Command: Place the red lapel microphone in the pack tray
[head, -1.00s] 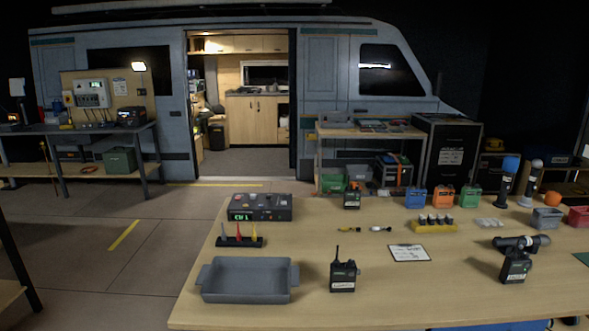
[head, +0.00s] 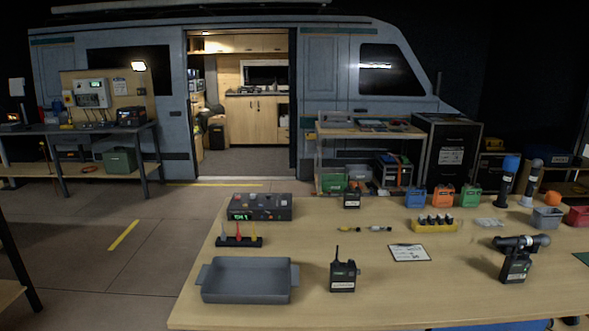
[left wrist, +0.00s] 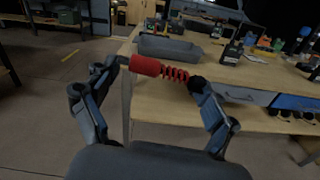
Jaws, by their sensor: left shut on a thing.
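The red lapel microphone (left wrist: 146,66) has a red body, a red coiled section and a dark end. My left gripper (left wrist: 160,72) is shut on it, one finger at each end, and holds it crosswise in the air. In the left wrist view the table's near edge lies beyond it. The grey tray (head: 245,295), which looks like the pack tray, sits empty at the table's front left corner. It also shows in the left wrist view (left wrist: 168,50), behind the microphone and apart from it. Neither gripper shows in the head view.
A black radio (head: 343,276) stands right of the tray. A stand with coloured plugs (head: 238,241) and a control box (head: 259,208) are behind it. The table's front middle (head: 420,300) is clear.

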